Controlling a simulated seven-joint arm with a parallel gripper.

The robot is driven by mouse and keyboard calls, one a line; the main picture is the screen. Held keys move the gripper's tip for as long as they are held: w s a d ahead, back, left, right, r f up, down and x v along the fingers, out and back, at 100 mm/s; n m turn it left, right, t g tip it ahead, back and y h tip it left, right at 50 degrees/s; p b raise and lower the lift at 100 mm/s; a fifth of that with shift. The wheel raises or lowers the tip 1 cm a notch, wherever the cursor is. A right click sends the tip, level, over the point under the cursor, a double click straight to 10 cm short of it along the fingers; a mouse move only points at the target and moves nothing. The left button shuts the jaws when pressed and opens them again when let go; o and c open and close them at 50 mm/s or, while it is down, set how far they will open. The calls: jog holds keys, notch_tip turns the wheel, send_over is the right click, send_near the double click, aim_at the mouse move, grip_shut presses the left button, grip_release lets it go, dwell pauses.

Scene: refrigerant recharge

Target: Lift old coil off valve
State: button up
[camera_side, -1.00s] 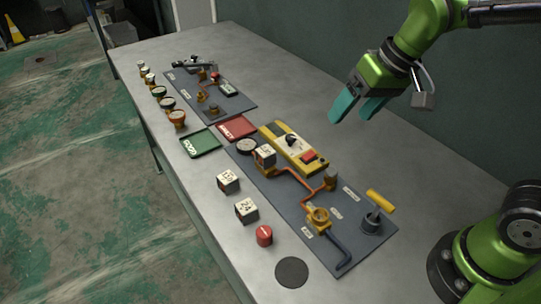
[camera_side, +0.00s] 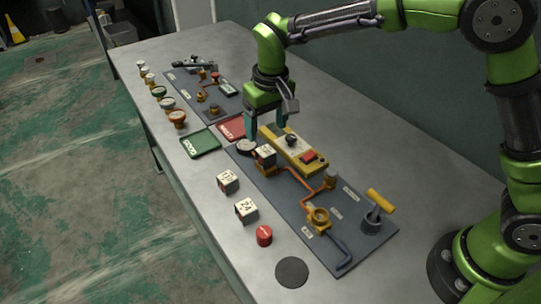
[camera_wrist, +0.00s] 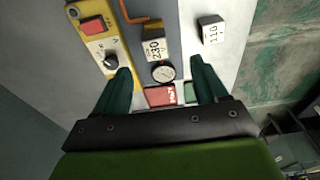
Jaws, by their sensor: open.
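The old coil is a small white-topped block (camera_side: 265,152) on the valve, beside the yellow tester on the grey panel. In the wrist view the coil (camera_wrist: 155,48) reads 230 and lies ahead, between the lines of my two fingers. The valve under it is mostly hidden; an orange pipe runs from there. My gripper (camera_side: 266,130) is open and empty, its teal fingers pointing down above and behind the coil, near the gauge and the tester's end. In the wrist view the fingers (camera_wrist: 160,70) are spread either side of the gauge.
The yellow tester (camera_side: 291,147) and round gauge (camera_side: 246,147) flank the coil closely. A red tray (camera_side: 236,130) and green tray (camera_side: 200,142) lie beyond. Blocks marked 110 (camera_side: 228,181) and 24 (camera_side: 246,210), and a red cylinder (camera_side: 264,235), stand along the front edge.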

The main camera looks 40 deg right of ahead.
aim_at(266, 151)
jog(key=f, duration=0.5)
jog(key=shift+w+f, duration=0.1)
jog(key=shift+w, duration=0.25)
jog(key=shift+w+d+f, duration=0.15)
jog(key=shift+w+f, duration=0.05)
jog(key=shift+f, duration=0.65)
jog(key=shift+w+d+f, duration=0.1)
jog(key=shift+w+f, duration=0.1)
jog(key=shift+f, duration=0.7)
jog(key=shift+w+d+f, duration=0.15)
jog(key=shift+w+f, duration=0.05)
jog(key=shift+f, duration=0.65)
jog(key=shift+c, duration=0.3)
jog(key=c, duration=1)
